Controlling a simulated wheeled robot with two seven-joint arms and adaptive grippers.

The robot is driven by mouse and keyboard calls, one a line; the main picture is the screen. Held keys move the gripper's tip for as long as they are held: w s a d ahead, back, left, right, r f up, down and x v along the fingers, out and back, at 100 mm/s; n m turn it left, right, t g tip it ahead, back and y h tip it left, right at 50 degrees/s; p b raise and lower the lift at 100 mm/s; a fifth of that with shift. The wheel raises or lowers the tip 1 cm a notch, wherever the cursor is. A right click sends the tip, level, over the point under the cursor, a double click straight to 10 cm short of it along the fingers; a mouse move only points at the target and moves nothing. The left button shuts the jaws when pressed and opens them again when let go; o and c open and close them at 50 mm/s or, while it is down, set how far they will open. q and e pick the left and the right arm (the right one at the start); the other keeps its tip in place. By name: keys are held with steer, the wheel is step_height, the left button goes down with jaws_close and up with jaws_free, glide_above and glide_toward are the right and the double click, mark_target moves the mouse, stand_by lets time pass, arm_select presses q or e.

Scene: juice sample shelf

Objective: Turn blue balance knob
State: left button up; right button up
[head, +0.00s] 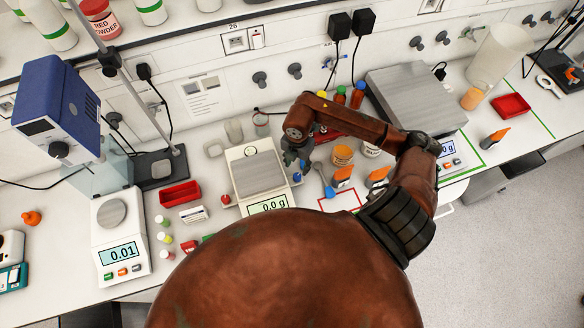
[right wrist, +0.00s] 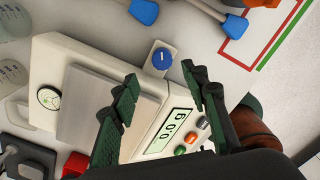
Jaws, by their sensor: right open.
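The blue balance knob (right wrist: 162,58) is a small round cap with a white mark, on a tab at the side of the white balance (head: 233,178). It also shows in the head view (head: 298,178) at the balance's right edge. The balance display (right wrist: 175,130) reads 0.0 g. My right gripper (right wrist: 160,76) is open, its dark green fingers on either side of the knob in the picture; whether they touch it cannot be told. In the head view my right gripper (head: 293,157) hangs over the balance's right side. My left gripper is not in view.
A second balance (head: 120,245) and a red tray (head: 180,194) stand further left. A large scale (head: 415,95) stands right.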

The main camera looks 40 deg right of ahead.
mark_target(297, 176)
steer(key=f+p, duration=0.1)
steer(key=f, duration=0.5)
steer(key=shift+s, duration=0.2)
steer(key=shift+f, duration=0.6)
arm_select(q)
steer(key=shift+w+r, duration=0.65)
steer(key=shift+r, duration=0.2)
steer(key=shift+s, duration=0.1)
arm_select(e)
steer(key=shift+c, duration=0.7)
steer(key=c, duration=0.3)
jaws_close()
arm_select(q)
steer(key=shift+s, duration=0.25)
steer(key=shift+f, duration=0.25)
